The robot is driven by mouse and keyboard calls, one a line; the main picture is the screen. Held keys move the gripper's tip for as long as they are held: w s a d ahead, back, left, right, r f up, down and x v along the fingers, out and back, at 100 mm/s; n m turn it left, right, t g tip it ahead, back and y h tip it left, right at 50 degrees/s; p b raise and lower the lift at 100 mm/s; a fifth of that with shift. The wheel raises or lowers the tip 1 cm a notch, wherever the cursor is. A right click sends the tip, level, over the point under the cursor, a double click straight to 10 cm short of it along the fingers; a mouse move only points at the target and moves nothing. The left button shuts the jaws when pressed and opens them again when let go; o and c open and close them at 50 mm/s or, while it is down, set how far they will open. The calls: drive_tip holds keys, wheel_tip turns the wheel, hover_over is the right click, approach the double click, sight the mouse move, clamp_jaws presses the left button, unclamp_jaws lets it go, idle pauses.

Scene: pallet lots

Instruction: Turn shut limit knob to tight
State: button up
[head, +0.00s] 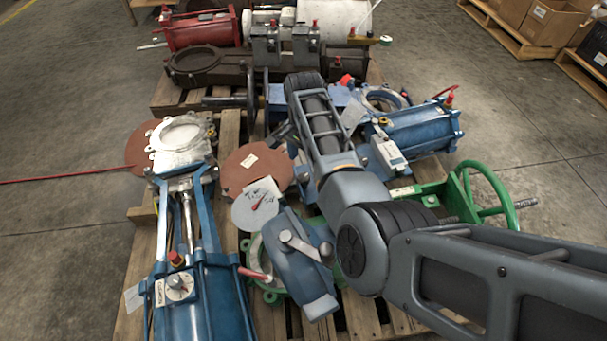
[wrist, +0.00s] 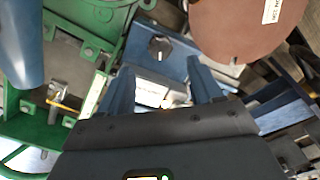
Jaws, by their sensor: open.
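In the wrist view a small round dark knob (wrist: 158,46) with a pale mark across its top sits on a blue-grey housing (wrist: 178,62). Its lettering is too small to read, so I cannot tell whether it is the shut limit knob. My gripper (wrist: 163,82) is open and empty, its fingers apart from the knob. A white label (wrist: 150,92) shows between the fingers. In the head view a grey knob on a white dial plate (head: 178,287) sits on a blue actuator (head: 205,310); its setting is unreadable.
A brown disc (wrist: 240,25) and green frame (wrist: 85,25) flank the knob. The head view shows a green handwheel (head: 490,190), a blue cylinder (head: 420,130) and other valves crowding the wooden pallet (head: 140,260).

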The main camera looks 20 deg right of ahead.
sight(304, 177)
wheel_tip(304, 177, down, 7)
drive_tip(key=b, duration=0.3)
drive_tip(key=c, duration=1.1)
drive_tip(key=shift+o, duration=0.2)
